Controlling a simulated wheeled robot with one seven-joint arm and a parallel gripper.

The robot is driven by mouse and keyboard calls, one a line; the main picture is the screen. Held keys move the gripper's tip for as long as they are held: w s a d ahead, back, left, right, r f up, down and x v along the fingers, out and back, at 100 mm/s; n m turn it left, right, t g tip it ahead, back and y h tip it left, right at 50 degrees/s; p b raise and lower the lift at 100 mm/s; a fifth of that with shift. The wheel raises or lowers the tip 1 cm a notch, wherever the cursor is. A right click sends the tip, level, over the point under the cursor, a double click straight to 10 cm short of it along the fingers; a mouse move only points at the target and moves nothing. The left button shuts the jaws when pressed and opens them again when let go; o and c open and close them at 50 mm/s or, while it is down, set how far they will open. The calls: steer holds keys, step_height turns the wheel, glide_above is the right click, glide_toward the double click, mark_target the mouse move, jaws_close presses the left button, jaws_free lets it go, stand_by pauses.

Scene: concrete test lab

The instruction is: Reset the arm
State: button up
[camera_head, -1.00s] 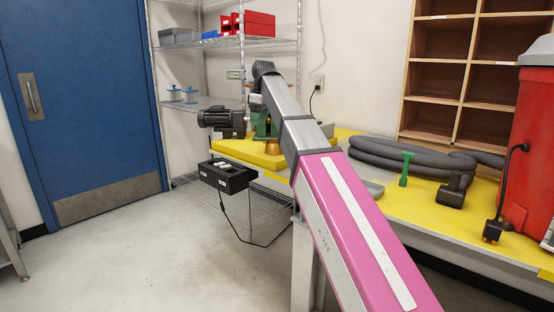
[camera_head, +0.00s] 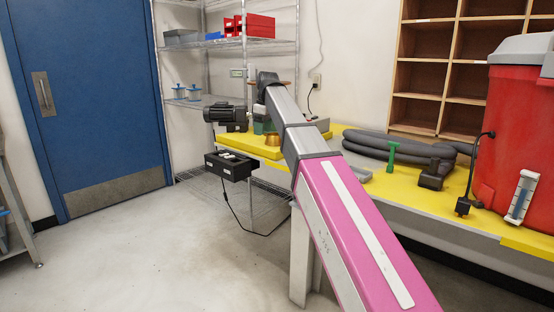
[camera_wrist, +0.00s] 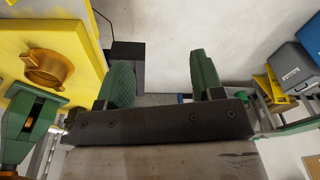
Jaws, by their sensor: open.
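My gripper (camera_wrist: 162,82) shows in the wrist view with its two green fingers apart and nothing between them. Below the fingers is its dark mounting bar. In the head view my pink and grey arm reaches from the lower right toward the far end of the yellow-topped bench (camera_head: 446,206). The gripper itself is mostly hidden there behind the arm's end.
A brass-coloured fitting (camera_wrist: 48,68) sits on a yellow surface left of the fingers. A black box (camera_head: 229,166) hangs at the bench end. Grey hose (camera_head: 390,148), a green tool (camera_head: 392,155) and a red bin (camera_head: 511,125) are rightward. Wire shelving (camera_head: 215,103) stands behind.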

steer(key=s+d+f+m, duration=0.2)
steer(key=d+f, duration=0.2)
steer(key=f, duration=0.5)
steer(key=s+d+f+m, duration=0.2)
steer(key=d+f, duration=0.2)
steer(key=f, duration=0.6)
steer(key=s+d+f+m, duration=0.25)
steer(key=d+f, duration=0.25)
steer(key=f, duration=0.4)
steer(key=s+d+f+m, duration=0.3)
steer(key=s+d+f, duration=0.2)
steer(key=s+f, duration=0.4)
steer(key=s+d+f+m+h, duration=0.1)
steer(key=s+d+f+m, duration=0.2)
steer(key=s+d+f, duration=0.3)
step_height(320, 180, down, 6)
steer(key=s, duration=0.2)
steer(key=shift+s+d+r, duration=0.15)
steer(key=shift+s, duration=0.2)
